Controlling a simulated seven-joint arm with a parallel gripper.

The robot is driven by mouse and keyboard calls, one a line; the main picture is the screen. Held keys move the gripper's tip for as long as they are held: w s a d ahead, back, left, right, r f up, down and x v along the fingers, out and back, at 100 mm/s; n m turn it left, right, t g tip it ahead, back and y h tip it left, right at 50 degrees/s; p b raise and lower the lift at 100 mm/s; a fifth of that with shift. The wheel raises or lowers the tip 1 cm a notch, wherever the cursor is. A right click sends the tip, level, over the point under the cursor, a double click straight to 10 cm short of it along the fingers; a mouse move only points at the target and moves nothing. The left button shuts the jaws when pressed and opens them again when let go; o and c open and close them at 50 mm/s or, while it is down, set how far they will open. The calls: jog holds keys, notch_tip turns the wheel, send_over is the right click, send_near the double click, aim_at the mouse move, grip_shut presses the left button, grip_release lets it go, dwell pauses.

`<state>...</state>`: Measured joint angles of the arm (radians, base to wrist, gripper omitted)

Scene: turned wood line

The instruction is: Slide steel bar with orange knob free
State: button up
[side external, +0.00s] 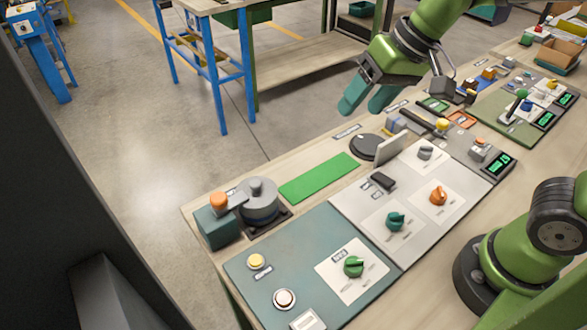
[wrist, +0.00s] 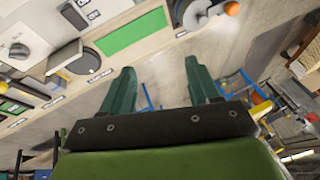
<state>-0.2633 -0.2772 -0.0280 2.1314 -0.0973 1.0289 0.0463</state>
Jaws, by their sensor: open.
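The orange knob (side external: 218,201) sits at the left end of the bench, above a dark teal block (side external: 214,228). A grey steel bar (side external: 238,201) runs from beside the knob toward a round grey metal housing (side external: 262,203). In the wrist view the orange knob (wrist: 232,8) and the round housing (wrist: 196,12) show at the top edge, partly cut off. My gripper (side external: 366,100) is open and empty, with teal fingers, above the far edge of the bench, well right of the knob. Its fingers also show in the wrist view (wrist: 162,88).
A green mat (side external: 318,177) lies between the housing and a dark round disc (side external: 364,147) with an upright grey plate (side external: 392,148) beside it. Panels with a green knob (side external: 353,266), a teal knob (side external: 395,221) and an orange rotary knob (side external: 438,196) fill the near side. The air above the mat is clear.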

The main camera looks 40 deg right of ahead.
jog(key=w+a+g, duration=0.2)
jog(key=w+a, duration=0.6)
jog(key=a, duration=0.1)
jog(key=m+g+h, duration=0.2)
jog(key=m+h, duration=0.1)
jog(key=m, duration=0.4)
send_over(218, 197)
notch_tip(218, 197, down, 16)
jog(key=shift+f, duration=0.1)
grip_shut()
